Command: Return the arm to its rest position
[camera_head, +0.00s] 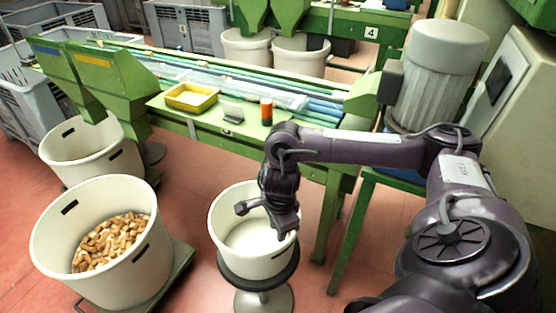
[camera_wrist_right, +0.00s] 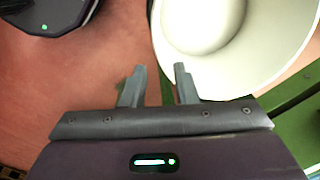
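My right arm (camera_head: 360,148) comes in from the right in the head view and bends down at the wrist. Its gripper (camera_head: 286,226) hangs over the right side of an empty white bucket (camera_head: 228,238), which stands on a round pedestal. In the right wrist view the two fingers of the right gripper (camera_wrist_right: 159,78) are apart with nothing between them. The white bucket (camera_wrist_right: 215,25) lies beyond the fingers there, to the upper right. My left arm and gripper are not in view.
A white bucket of corks (camera_head: 58,222) stands at the left, with another white bucket (camera_head: 75,160) behind it. A green sorting table (camera_head: 240,132) carries a yellow tray (camera_head: 192,97) and an orange-and-black container (camera_head: 266,112). A grey motor (camera_head: 437,75) stands behind my arm.

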